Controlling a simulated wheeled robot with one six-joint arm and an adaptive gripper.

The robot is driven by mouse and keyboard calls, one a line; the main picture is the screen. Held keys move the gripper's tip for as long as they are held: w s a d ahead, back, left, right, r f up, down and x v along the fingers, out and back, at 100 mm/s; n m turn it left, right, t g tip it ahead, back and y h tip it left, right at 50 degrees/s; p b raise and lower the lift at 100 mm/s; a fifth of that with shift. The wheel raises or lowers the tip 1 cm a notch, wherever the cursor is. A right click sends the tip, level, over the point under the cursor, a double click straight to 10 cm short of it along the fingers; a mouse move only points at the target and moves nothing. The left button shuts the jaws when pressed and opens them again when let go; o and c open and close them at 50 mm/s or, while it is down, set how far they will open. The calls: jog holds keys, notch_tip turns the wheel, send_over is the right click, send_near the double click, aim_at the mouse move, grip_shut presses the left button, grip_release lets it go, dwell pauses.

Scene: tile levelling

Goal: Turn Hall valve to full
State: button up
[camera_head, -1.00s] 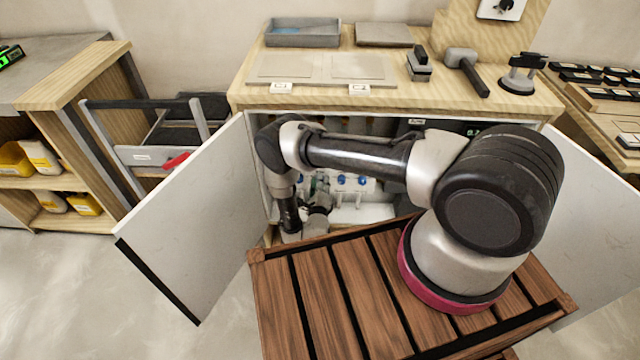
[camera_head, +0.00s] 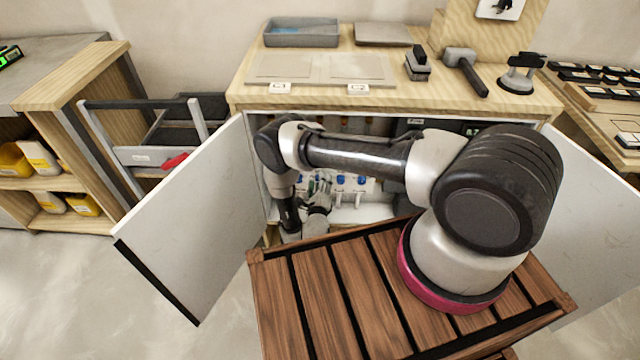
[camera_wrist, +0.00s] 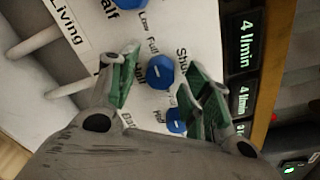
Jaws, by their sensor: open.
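Three blue valve knobs show on a white panel in the wrist view. The middle knob (camera_wrist: 160,72) lies between the fingers of my gripper (camera_wrist: 161,80), which is open around it. Contact cannot be told. Words such as "Full", "Half" and "Shut" are printed around the knobs. The name label by the middle knob is mostly hidden by the left finger, so I cannot read it for certain. A "Living" label (camera_wrist: 67,27) stands above left. The lower knob (camera_wrist: 175,120) is partly hidden behind the right finger. The middle knob's pointer setting is not clear.
Displays reading "4 l/min" (camera_wrist: 248,42) line the panel's right side. White pipes (camera_wrist: 70,88) stick out at the left. In the head view, open cabinet doors (camera_head: 190,220) flank my arm, and a wooden worktop (camera_head: 400,97) lies above the cabinet opening.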

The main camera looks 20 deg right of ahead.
jog(key=v, duration=1.2)
